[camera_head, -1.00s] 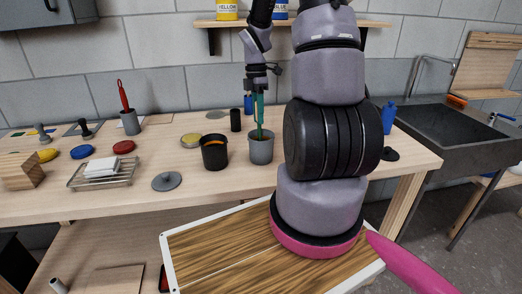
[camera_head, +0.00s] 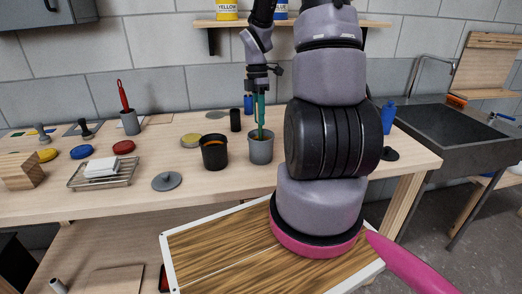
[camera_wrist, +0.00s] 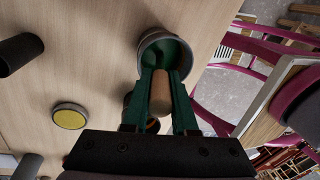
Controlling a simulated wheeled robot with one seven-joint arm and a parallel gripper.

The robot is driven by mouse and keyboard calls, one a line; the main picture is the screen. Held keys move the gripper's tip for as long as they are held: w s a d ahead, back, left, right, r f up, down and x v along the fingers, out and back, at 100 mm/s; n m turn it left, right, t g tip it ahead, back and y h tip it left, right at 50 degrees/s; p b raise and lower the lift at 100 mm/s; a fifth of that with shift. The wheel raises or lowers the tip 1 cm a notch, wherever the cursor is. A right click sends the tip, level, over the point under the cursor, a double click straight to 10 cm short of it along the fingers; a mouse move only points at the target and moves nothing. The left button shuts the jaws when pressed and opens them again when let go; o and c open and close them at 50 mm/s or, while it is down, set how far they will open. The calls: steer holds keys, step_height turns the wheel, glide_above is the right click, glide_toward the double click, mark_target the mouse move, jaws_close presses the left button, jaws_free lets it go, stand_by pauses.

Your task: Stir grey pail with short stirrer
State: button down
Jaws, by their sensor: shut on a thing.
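The grey pail (camera_head: 261,150) stands upright on the bench, right of a black pail; it also shows in the wrist view (camera_wrist: 146,45), with green inside. My gripper (camera_head: 260,98) is above the grey pail, its green fingers pointing down. In the wrist view my gripper (camera_wrist: 167,95) is shut on the short stirrer (camera_wrist: 161,95), a brown wooden stick between the fingers. The stirrer's lower end goes down into the pail's mouth. Its tip is hidden.
The black pail (camera_head: 215,153) with orange inside stands close left. A wire rack (camera_head: 101,173) is further left. The sink (camera_head: 450,125) is at right.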

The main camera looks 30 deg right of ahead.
step_height(320, 180, up, 10)
steer(key=w, duration=0.2)
steer(key=shift+d, duration=0.3)
stand_by(0.6)
stand_by(0.8)
steer(key=shift+r, duration=2.4)
steer(key=shift+s+a, duration=0.1)
